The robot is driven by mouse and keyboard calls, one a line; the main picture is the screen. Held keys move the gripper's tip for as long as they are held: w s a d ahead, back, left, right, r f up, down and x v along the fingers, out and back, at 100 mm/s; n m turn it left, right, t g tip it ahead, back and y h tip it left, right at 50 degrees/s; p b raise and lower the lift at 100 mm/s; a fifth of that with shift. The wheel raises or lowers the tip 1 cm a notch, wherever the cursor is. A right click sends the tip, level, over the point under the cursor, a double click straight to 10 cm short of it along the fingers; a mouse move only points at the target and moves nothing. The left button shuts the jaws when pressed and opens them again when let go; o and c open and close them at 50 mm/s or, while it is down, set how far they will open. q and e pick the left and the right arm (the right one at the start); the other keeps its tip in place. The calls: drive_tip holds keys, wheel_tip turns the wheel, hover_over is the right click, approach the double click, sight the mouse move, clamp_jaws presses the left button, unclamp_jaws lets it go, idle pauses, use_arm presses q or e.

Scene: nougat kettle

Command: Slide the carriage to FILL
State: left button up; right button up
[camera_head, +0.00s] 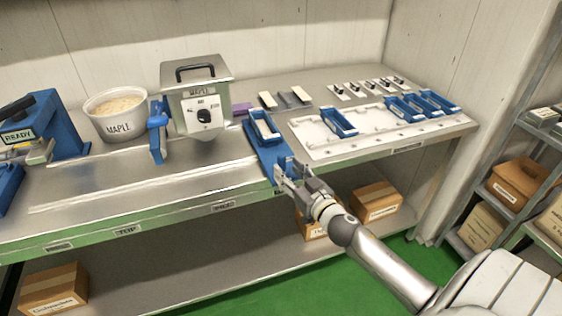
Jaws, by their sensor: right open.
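The blue carriage (268,155) stands on the bench at the right end of a pair of pale rails (150,188). A blue mould with a pale inside (264,127) sits on its rear part. My right gripper (284,177) is open at the carriage's front end, around or right beside its upright blue handle; contact cannot be told. A small label (222,207) on the bench's front edge is too blurred to read. My left gripper is not in view.
A white tub marked MAPLE (117,118) and a blue station marked READY (40,130) stand further left. A white board (345,150) with several blue moulds lies to the right. The rails between carriage and READY station look clear.

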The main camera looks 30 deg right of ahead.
sight(284, 166)
drive_tip(key=shift+w+d, duration=0.1)
drive_tip(key=shift+w, duration=2.2)
clamp_jaws()
